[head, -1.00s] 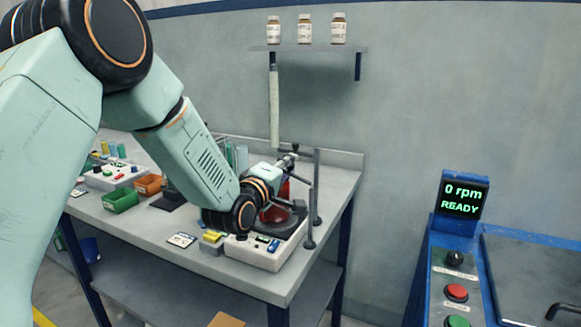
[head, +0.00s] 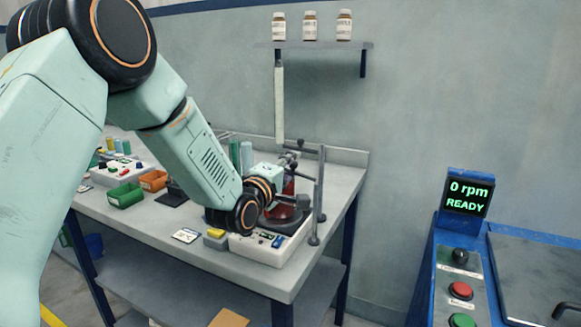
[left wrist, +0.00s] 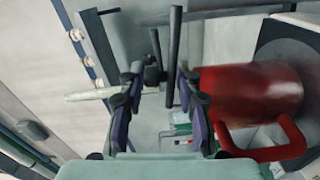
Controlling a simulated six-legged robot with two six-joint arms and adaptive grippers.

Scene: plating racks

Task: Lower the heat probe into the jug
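The red jug (head: 291,188) stands on the dark plate of a white box on the bench, partly hidden by my left wrist. In the left wrist view the jug (left wrist: 258,88) lies just right of the fingers, its handle at the bottom. A pale upright rod (head: 279,100), which looks like the heat probe, ends near the clamp above the jug; the rod also shows in the left wrist view (left wrist: 88,94). My left gripper (left wrist: 160,72) is open, its fingers apart around the dark clamp parts; contact cannot be told. My right gripper is out of view.
The stand's grey post (head: 319,190) rises right of the jug. A wall shelf (head: 312,45) with three bottles is above. Green (head: 125,195) and orange bins (head: 153,181) sit at left. A blue console (head: 462,215) stands at right.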

